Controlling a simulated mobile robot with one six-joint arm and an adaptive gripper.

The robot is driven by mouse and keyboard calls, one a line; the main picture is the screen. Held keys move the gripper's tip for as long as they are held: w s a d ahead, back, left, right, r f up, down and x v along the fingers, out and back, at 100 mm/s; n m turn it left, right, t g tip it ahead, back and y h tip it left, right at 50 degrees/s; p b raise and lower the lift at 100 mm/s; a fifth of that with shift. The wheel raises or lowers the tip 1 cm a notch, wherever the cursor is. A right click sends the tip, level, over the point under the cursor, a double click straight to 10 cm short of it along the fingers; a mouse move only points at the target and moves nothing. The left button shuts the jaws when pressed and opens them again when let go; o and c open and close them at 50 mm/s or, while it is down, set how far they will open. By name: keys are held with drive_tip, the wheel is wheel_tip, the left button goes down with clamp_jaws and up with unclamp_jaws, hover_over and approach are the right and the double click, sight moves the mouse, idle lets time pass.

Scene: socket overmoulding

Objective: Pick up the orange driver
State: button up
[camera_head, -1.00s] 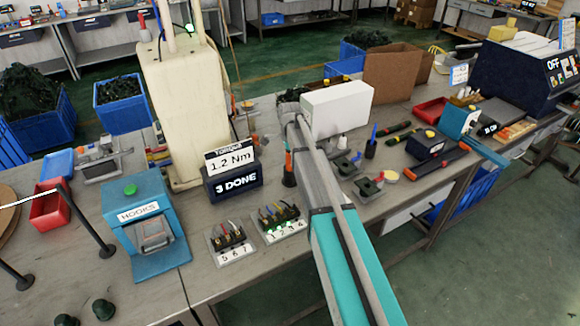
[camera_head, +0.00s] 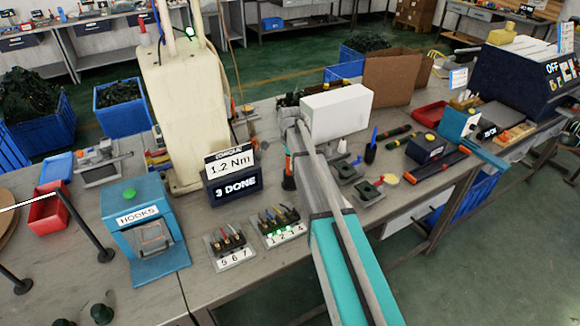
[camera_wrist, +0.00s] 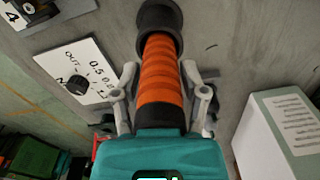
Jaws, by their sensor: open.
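The orange driver (camera_wrist: 160,78) shows large in the wrist view, with a ribbed orange grip and black ends. It also shows in the head view (camera_head: 288,160), small and upright at a dark holder beside the torque sign, partly close behind my arm. My gripper (camera_wrist: 157,88) is open, with one grey finger on each side of the orange grip. I cannot tell whether either finger touches it. A teal body with a lit display covers the bottom of the wrist view and hides what lies beneath it.
A dial card (camera_wrist: 75,75) lies left of the driver. A white box (camera_wrist: 280,135) stands at right. The torque sign (camera_head: 233,178) is left of the driver, with a block of coloured-wire parts (camera_head: 278,222) in front. A blue hooks box (camera_head: 145,225) stands further left.

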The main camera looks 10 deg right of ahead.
clamp_jaws()
drive_tip(key=shift+r, duration=0.15)
wheel_tip(320, 180, up, 10)
drive_tip(key=p, duration=1)
drive_tip(key=shift+s, duration=0.1)
idle(1.0)
